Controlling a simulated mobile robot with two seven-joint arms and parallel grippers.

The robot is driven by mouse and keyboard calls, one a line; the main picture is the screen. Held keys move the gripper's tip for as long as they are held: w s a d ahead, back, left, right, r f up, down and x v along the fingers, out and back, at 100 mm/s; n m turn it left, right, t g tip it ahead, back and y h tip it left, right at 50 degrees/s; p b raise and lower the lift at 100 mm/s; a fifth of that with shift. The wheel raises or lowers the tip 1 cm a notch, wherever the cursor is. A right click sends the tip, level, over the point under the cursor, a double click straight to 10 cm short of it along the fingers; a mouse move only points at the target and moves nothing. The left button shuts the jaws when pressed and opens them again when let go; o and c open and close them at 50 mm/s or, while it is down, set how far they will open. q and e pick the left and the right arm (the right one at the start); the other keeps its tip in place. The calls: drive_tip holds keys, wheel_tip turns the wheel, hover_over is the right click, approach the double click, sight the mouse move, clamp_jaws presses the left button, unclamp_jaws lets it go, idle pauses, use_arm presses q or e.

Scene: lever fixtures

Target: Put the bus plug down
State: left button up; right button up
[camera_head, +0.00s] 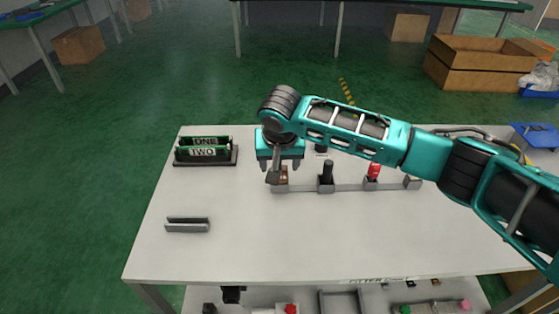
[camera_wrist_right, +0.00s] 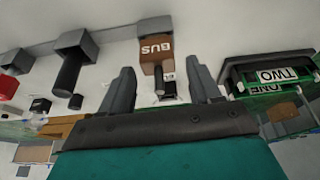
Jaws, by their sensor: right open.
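The bus plug (camera_wrist_right: 155,52) is a brown block lettered BUS in the right wrist view. It meets a grey block (camera_wrist_right: 155,25); how deep it sits cannot be told. My right gripper (camera_wrist_right: 163,72) is open, with a dark finger on each side of the plug and visible gaps between. In the head view the plug (camera_head: 284,175) shows as a small brown patch beneath my right gripper (camera_head: 279,168), partly hidden by my wrist. My left gripper is in neither view.
Along a grey rail stand a black lever (camera_head: 327,172) and a red piece (camera_head: 374,170). A rack (camera_head: 207,161) holds green plates marked ONE and TWO. A grey channel-shaped holder (camera_head: 187,225) lies at front left. The white table's (camera_head: 270,245) front middle is clear.

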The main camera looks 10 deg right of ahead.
drive_tip(key=p+v, duration=0.1)
drive_tip(key=v, duration=1.1)
drive_tip(key=shift+r, duration=0.15)
drive_tip(key=shift+w, duration=0.1)
